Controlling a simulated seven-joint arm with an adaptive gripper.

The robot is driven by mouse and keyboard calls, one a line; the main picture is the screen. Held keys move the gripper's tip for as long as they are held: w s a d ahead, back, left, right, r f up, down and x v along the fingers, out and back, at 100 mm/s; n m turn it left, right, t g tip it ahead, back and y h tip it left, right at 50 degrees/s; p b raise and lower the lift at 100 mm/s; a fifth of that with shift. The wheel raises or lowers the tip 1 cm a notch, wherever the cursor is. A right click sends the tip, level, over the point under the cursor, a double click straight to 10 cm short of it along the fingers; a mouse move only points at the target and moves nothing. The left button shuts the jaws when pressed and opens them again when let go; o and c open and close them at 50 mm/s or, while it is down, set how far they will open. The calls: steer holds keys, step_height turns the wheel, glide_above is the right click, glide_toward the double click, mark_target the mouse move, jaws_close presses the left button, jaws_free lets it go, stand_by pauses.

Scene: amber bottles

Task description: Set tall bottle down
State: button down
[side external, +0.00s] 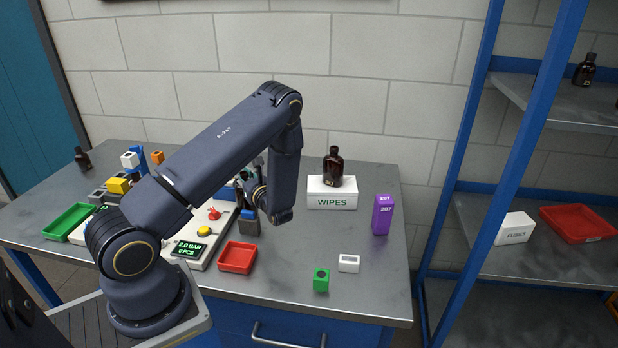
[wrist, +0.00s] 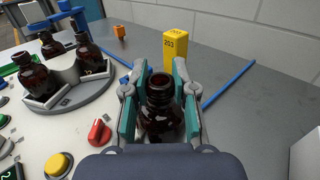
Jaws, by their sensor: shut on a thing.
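My gripper (wrist: 160,102) is shut on an amber bottle (wrist: 160,120), with a teal-padded finger on each side of it. The bottle is dark brown with an open round mouth facing the wrist camera. Its base is hidden, so I cannot tell whether it touches the table. In the side external view my arm hides most of the gripper and the held bottle. In the wrist view several other amber bottles (wrist: 90,58) stand in a grey round fixture (wrist: 95,97) to the left.
A yellow box (wrist: 178,50) stands just beyond the gripper, and blue rods lie nearby. A white WIPES box (side external: 332,199) carries another amber bottle (side external: 333,167). A purple box (side external: 382,216), red tray (side external: 238,258) and green block (side external: 321,281) are on the table.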

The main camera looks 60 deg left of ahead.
step_height(320, 180, up, 9)
steer(key=shift+f, duration=0.2)
step_height(320, 180, up, 4)
steer(key=w, duration=0.2)
steer(key=w+a+f, duration=0.4)
steer(key=w+a, duration=0.3)
steer(key=w, duration=0.1)
steer(key=w+a+f, duration=0.2)
steer(key=w+f, duration=0.1)
steer(key=f, duration=0.5)
steer(key=shift+w+f, duration=0.2)
steer(key=shift+f, duration=0.15)
steer(key=shift+a+f, duration=0.1)
steer(key=c, duration=0.9)
jaws_free()
steer(key=shift+f, duration=0.1)
steer(key=shift+c, duration=0.2)
